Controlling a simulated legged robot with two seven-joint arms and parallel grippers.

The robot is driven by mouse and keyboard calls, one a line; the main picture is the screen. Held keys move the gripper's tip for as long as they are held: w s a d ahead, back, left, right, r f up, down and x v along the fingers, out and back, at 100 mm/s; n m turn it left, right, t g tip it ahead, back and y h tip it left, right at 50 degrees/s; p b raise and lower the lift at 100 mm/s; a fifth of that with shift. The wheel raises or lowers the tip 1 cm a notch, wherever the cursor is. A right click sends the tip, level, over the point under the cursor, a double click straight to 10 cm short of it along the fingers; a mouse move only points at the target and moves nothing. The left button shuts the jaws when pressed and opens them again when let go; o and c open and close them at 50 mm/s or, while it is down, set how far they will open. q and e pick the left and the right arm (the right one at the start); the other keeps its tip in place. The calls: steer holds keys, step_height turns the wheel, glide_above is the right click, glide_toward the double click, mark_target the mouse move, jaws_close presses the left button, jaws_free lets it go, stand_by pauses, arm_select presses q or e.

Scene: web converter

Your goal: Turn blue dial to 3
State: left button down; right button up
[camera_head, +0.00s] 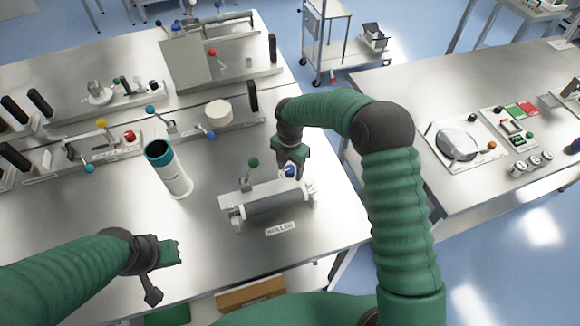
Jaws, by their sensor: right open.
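The blue dial (289,171) is on the right end of the roller unit (265,198), which stands on the metal table behind a "ROLLER" label. My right gripper (290,166) reaches down from above, open, with its fingers around or just beside the dial. Whether they touch it cannot be told, and the dial's numbers are too small to read. My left gripper (165,272) is low on the left above the table's front part, away from the roller unit. Its finger opening is unclear.
A white cylinder with a teal rim (170,168) stands left of the roller unit. Panels with several levers line the table's back. A second table (440,100) is at the right, across a gap.

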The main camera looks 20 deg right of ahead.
steer(key=shift+w+a+f, duration=0.1)
steer(key=shift+w+f, duration=0.05)
steer(key=shift+w, duration=0.05)
steer(key=shift+c, duration=0.5)
jaws_close()
